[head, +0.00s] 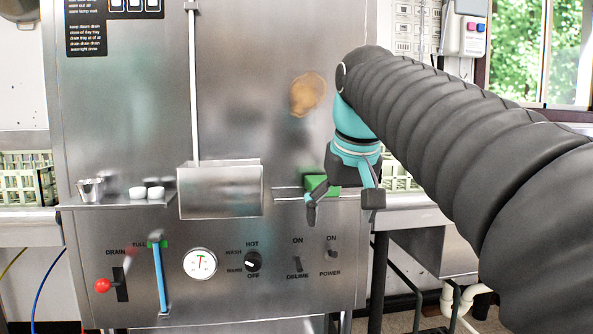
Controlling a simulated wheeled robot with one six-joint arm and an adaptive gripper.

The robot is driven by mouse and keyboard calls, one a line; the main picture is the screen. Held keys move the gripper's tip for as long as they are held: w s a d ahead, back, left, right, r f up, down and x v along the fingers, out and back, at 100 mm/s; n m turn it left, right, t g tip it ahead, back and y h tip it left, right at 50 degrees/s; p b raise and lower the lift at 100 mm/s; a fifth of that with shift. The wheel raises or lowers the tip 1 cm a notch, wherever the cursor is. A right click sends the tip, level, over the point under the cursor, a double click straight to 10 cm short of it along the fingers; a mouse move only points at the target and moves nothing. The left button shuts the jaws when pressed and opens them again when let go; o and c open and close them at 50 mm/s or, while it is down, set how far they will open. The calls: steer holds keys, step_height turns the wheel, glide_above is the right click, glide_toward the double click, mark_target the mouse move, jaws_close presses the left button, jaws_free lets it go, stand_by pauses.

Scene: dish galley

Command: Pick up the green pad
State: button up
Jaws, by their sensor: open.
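The green pad (316,185) sits on the narrow steel ledge (287,194) on the front of the machine, right of the steel box. Part of it is hidden behind my gripper. My gripper (342,205) points down in front of the ledge's right end, with its fingers spread and nothing seen between them. In the picture its left finger overlaps the pad's lower edge. I cannot tell whether it touches the pad.
An open steel box (220,192) stands out left of the pad. A metal cup (90,190) and white round items (147,192) stand on the left ledge.

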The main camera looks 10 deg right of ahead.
steer(key=p, duration=0.6)
glide_toward(322, 178)
steer(key=shift+x, duration=4.45)
steer(key=shift+s+a, duration=0.1)
steer(key=shift+g, duration=0.3)
steer(key=c, duration=0.9)
